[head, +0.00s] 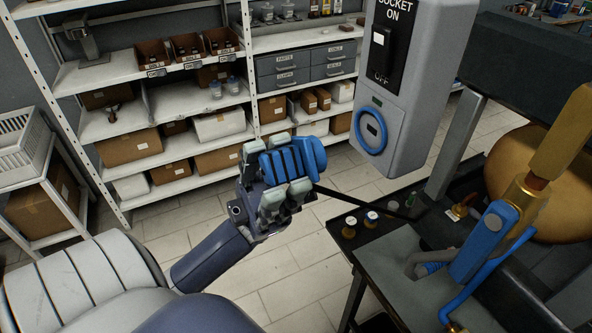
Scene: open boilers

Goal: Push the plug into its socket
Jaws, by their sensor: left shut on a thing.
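The plug (291,162) is blue with a ribbed body. My left gripper (277,180) is shut on it, with grey fingers on both sides of the body. A dark cable runs from the plug down to the right. The socket (370,130) is a blue ring on the lower front of a grey box, up and to the right of the plug. The plug is apart from the socket. A black switch (381,45) sits above the socket on a panel reading "SOCKET ON" and "OFF". My right gripper is not in view.
A dark bench (375,238) with small fittings and a blue-handled valve (482,243) stands at the right. White shelves (200,138) with cardboard boxes stand behind. The space between plug and socket looks clear.

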